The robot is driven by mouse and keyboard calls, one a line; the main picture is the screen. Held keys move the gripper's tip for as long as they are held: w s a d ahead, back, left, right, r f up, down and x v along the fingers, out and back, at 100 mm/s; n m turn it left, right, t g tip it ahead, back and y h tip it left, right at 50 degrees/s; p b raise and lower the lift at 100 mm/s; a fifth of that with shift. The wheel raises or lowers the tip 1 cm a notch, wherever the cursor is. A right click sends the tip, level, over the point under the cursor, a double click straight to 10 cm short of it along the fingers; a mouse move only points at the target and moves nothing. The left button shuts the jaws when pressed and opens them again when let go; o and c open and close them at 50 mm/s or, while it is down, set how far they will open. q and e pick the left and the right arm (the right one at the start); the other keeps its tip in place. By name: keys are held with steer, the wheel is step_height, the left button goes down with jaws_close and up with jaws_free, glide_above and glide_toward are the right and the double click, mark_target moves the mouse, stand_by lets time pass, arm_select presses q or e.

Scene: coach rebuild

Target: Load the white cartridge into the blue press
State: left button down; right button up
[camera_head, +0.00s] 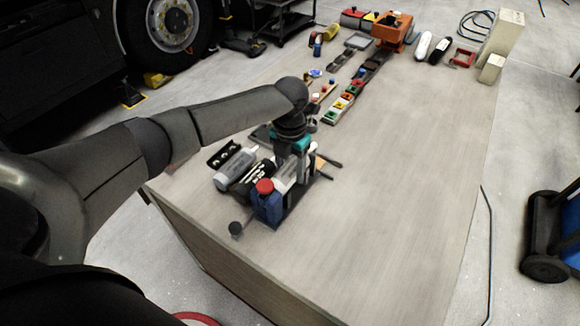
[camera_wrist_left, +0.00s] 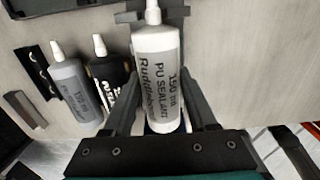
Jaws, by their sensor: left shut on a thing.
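A white cartridge (camera_wrist_left: 157,75) labelled PU sealant lies between the two fingers of my left gripper (camera_wrist_left: 160,118) in the left wrist view, nozzle toward the top. My left gripper (camera_head: 296,165) is shut on it. In the head view the cartridge (camera_head: 286,178) shows as a pale shape at the blue press (camera_head: 268,207), partly hidden by the gripper. The press has a red cap on top and a lever with a dark ball end. I cannot tell whether the cartridge is seated in it. My right gripper is not in view.
A grey cartridge (camera_wrist_left: 72,92) and a black cartridge (camera_wrist_left: 109,82) lie left of the white one. An orange machine (camera_head: 392,32) stands at the table's far end, with a row of small coloured parts (camera_head: 347,98) before it.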

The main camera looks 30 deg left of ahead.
mark_target(291, 166)
arm_select(q)
steer(key=shift+c, duration=0.4)
jaws_free()
steer(key=shift+o, duration=0.4)
step_height(291, 166, up, 6)
steer(key=p, duration=0.6)
steer(key=shift+d, duration=0.1)
stand_by(0.6)
